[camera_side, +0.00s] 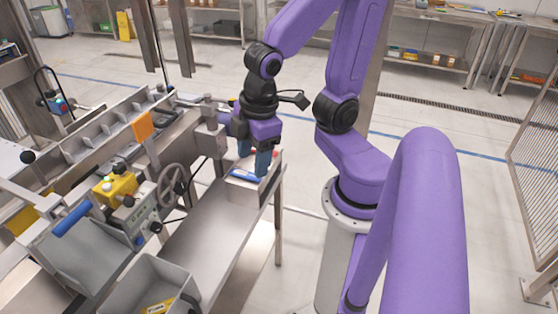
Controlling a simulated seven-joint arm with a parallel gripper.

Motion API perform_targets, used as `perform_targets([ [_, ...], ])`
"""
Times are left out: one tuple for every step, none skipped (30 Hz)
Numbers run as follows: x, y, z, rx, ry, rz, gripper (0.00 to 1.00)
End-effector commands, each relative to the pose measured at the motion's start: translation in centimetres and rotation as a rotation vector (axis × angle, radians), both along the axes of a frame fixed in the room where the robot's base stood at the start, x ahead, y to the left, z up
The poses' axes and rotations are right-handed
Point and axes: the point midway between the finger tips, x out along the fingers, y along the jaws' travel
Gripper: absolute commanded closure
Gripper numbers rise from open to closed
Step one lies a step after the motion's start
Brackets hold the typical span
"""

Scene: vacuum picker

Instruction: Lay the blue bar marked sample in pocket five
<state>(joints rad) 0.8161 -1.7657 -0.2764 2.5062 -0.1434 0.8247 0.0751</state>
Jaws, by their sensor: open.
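A blue bar (244,175) lies in a small light tray (240,194) at the end of the steel table. Its marking is too small to read. My gripper (255,162) points down over this tray with its blue fingers apart, close to the bar. I cannot tell whether a finger touches the bar; the fingers partly hide the tray's inside. A row of grey pockets (98,131) split by dividers runs along the machine at the left. I cannot make out the pocket numbers.
A handwheel (173,186), an orange plate (143,126) and a yellow block (115,188) stand between the tray and the pockets. The steel table top (208,226) is mostly clear.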

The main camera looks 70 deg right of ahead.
Motion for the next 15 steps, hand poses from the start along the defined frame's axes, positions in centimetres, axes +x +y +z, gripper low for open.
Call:
perform_targets([
  [-1.4,0.2,0.1,0.003,0.028,0.034,0.42],
  [-2.2,0.3,0.1,0.003,0.045,0.051,0.42],
  [-3.1,0.4,0.2,0.003,0.065,0.071,0.42],
  [-3.7,0.5,0.2,0.003,0.077,0.085,0.42],
  [-4.2,0.5,0.3,0.004,0.089,0.097,0.42],
  [-4.7,0.5,0.3,0.004,0.101,0.109,0.42],
  [-5.1,0.6,0.3,0.005,0.109,0.116,0.38],
  [-5.3,0.6,0.4,0.005,0.115,0.122,0.36],
  [-5.6,0.6,0.4,0.004,0.120,0.128,0.36],
  [-5.7,0.6,0.4,0.004,0.122,0.132,0.36],
  [-5.8,0.6,0.4,0.004,0.125,0.134,0.36],
  [-5.8,0.6,0.4,0.004,0.126,0.135,0.36],
  [-5.8,0.6,0.4,0.004,0.126,0.135,0.36],
  [-5.8,0.6,0.4,0.004,0.126,0.134,0.36],
  [-5.8,0.6,0.4,0.004,0.126,0.134,0.36],
])
